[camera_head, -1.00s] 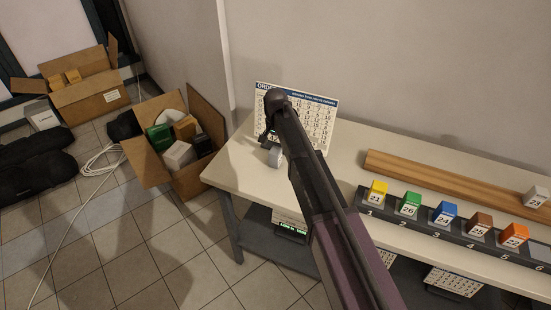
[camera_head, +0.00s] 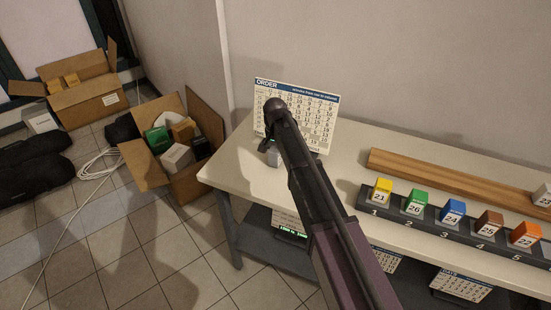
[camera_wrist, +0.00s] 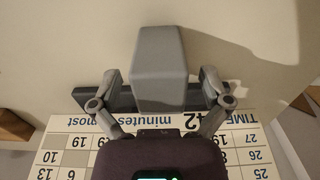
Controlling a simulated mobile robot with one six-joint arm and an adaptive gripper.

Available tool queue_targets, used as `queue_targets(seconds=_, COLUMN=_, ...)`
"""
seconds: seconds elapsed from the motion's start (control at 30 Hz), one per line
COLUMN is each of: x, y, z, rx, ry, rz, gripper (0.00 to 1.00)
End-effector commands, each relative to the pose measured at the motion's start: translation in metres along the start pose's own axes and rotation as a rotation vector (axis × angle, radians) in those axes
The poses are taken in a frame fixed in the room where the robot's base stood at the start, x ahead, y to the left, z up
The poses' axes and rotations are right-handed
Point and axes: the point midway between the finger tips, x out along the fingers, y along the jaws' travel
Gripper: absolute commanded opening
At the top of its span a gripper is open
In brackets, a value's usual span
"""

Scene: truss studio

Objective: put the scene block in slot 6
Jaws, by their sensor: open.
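In the wrist view a plain grey block (camera_wrist: 160,58) stands between the two fingers of my gripper (camera_wrist: 165,95). The fingers are open on either side; contact is not clear. No number shows on the block, so I cannot confirm it is the scene block. In the head view a small grey shape (camera_head: 272,157) shows at my arm's end, before the ORDER board (camera_head: 318,106); my gripper is mostly hidden there by my arm. The dark slot rack (camera_head: 411,226) holds yellow, green, blue, brown and orange blocks in slots 1 to 5. Slot 6 is outside the picture.
A wooden rail (camera_head: 440,172) lies behind the rack, with a pale numbered block (camera_head: 543,195) at its right end. The white table (camera_head: 240,165) is bare at its left end. Open cartons (camera_head: 150,170) stand on the floor at left. Calendar sheets (camera_head: 460,285) sit below the table.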

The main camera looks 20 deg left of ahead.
Motion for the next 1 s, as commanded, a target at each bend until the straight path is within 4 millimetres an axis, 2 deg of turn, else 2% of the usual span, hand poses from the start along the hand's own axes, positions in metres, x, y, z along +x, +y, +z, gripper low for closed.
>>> queue_targets(seconds=0.47, x=-0.0004, y=-0.0002, z=0.0001, rx=0.000, ry=0.000, rz=0.000, gripper=0.97)
queue_targets(seconds=0.77, x=-0.0003, y=-0.0003, z=0.0002, rx=0.000, ry=0.000, rz=0.000, gripper=0.08)
queue_targets(seconds=0.83, x=-0.0003, y=-0.0003, z=0.0002, rx=0.000, ry=0.000, rz=0.000, gripper=0.05)
queue_targets(seconds=0.87, x=-0.0003, y=-0.0003, z=0.0002, rx=0.000, ry=0.000, rz=0.000, gripper=0.00)
queue_targets(seconds=1.0, x=-0.0003, y=-0.0004, z=0.0002, rx=-0.001, ry=0.000, rz=0.000, gripper=0.00)
